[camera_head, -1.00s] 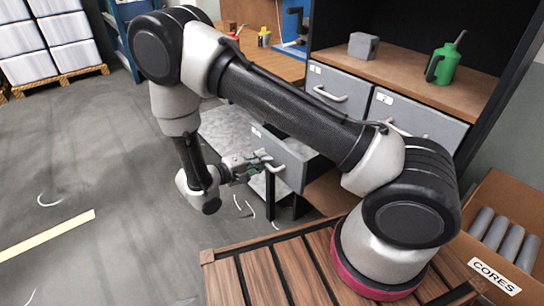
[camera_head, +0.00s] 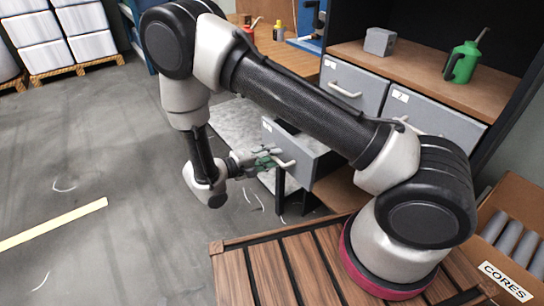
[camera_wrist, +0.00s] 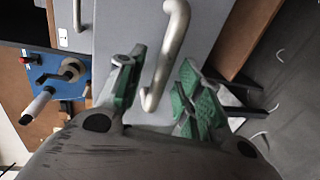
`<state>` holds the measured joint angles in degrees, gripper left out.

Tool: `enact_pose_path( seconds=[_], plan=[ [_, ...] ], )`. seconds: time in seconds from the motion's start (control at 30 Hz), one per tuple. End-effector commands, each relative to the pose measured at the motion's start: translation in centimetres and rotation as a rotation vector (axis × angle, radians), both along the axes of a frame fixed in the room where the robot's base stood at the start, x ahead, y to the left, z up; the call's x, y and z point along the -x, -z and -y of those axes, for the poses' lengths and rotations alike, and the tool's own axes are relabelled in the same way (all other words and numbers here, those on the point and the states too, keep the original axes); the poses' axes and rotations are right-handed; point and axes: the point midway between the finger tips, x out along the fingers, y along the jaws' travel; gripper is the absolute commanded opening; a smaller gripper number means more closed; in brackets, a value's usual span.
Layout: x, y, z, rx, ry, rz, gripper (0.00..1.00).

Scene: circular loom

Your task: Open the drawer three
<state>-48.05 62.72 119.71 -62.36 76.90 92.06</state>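A grey drawer (camera_head: 306,160) below the bench top stands pulled out, with its dark inside showing at the top. I cannot read its label. Its pale bar handle (camera_head: 285,163) is on the front, just beyond the fingertips of my gripper (camera_head: 270,158). In the wrist view, the handle (camera_wrist: 169,45) runs down from the top, and its lower end lies between the spread green-padded fingers of my gripper (camera_wrist: 158,88). The gripper is open, and neither finger appears to press on the handle. The drawer front (camera_wrist: 118,35) fills the space behind it.
Two shut grey drawers (camera_head: 352,85) (camera_head: 440,123) sit under a shelf holding a grey block (camera_head: 380,41) and a green oil can (camera_head: 462,62). A CORES box (camera_head: 505,281) stands at right.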

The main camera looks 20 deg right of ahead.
Motion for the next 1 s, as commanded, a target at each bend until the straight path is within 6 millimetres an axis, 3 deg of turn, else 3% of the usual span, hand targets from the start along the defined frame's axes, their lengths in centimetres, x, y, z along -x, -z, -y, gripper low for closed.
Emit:
enact_pose_path(
  seconds=[0.3,0.5,1.0],
  plan=[
    [2.3,-1.4,-6.4,-0.003,-0.005,0.001,0.35],
    [3.4,-2.0,-9.4,-0.001,-0.003,0.001,0.35],
    [3.8,-2.3,-10.3,0.000,0.000,-0.001,0.35]
  ],
)
